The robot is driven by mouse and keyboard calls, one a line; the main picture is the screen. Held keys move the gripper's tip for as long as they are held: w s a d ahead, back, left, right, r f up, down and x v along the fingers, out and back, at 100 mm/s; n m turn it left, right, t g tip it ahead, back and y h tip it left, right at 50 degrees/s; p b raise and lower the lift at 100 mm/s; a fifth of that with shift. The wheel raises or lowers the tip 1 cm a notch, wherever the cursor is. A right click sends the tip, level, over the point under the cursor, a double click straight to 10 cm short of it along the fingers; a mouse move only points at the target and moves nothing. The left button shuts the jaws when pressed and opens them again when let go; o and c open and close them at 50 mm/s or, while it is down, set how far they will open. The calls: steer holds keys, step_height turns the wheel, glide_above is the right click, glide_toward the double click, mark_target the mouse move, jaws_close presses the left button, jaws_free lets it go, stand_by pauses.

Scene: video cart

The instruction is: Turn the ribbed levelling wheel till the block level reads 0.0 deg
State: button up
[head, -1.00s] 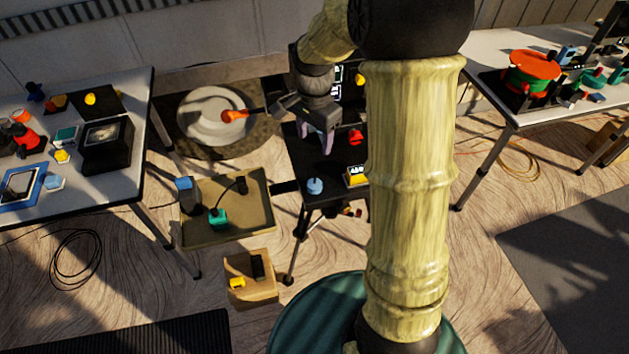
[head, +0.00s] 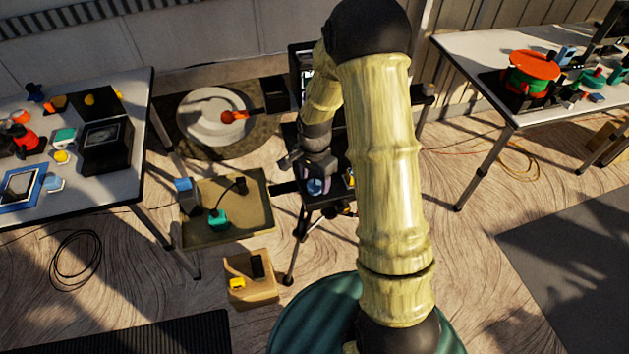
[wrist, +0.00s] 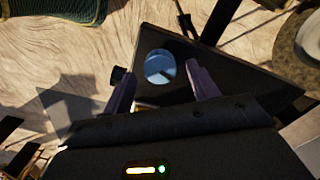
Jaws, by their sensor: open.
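A light-blue round knob (head: 315,186), which looks like the levelling wheel, is on the black cart (head: 309,199) near its front edge. The wrist view shows its round top (wrist: 159,66) with a dark mark; ribs cannot be made out. My gripper (head: 314,173) is above the knob, pointing down. In the wrist view its purple fingers (wrist: 162,88) are spread and empty, and the knob appears between and just beyond their tips. I see no contact. A yellow-and-white block (head: 349,177), perhaps the block level, is mostly hidden behind my arm; its reading cannot be read.
A table with several gadgets (head: 140,80) stands at left and another table (head: 470,55) at right. A tan tray (head: 240,240) and a small box (head: 262,292) are on the floor left of the cart. An orange-tipped handle (head: 234,117) sticks out at the cart's left.

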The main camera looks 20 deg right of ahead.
steer(key=shift+f, duration=0.9)
steer(key=c, duration=1)
